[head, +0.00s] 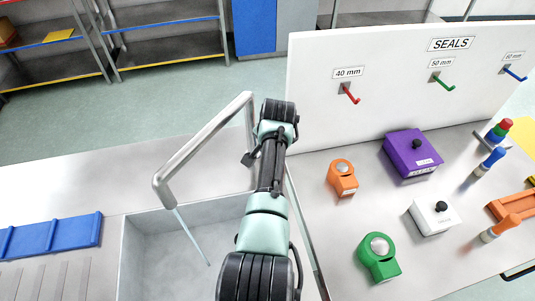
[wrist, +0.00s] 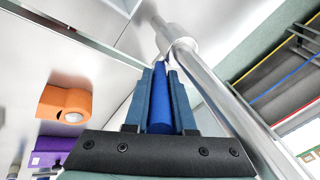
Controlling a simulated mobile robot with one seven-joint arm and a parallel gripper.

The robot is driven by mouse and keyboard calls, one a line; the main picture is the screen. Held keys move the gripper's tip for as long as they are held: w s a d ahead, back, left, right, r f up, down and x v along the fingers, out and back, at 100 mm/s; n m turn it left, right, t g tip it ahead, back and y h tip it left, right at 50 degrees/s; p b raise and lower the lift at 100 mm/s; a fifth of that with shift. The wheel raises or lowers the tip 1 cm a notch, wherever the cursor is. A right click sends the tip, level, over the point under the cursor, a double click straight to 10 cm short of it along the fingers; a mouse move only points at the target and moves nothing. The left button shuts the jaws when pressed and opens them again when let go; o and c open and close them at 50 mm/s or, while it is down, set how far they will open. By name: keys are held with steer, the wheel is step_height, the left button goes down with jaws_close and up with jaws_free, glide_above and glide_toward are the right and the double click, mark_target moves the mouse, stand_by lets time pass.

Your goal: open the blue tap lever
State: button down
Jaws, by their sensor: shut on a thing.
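The blue tap lever (wrist: 160,105) is a round blue bar between my gripper's fingers in the wrist view. Its far end meets the collar of the steel tap (wrist: 178,42). My gripper (wrist: 160,72) is shut on the lever, one finger along each side. In the head view the steel tap (head: 205,137) bends over the sink (head: 150,235), and a thin pale blue stream (head: 192,238) runs down from its spout. My arm hides the lever and the gripper's fingers there.
A white SEALS board (head: 390,85) with hooks stands behind the right worktop. An orange part (head: 342,180), a green part (head: 380,262), a purple box (head: 410,158) and a white box (head: 432,218) stand right of my arm. A blue rack (head: 50,237) lies left of the sink.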

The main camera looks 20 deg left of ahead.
stand_by(0.3)
steer(key=c, duration=1)
jaws_free()
steer(key=shift+w, duration=0.1)
steer(key=shift+r, duration=0.15)
steer(key=b+v, duration=0.1)
steer(key=v, duration=1.1)
steer(key=shift+r, duration=0.4)
steer(key=shift+a, duration=0.1)
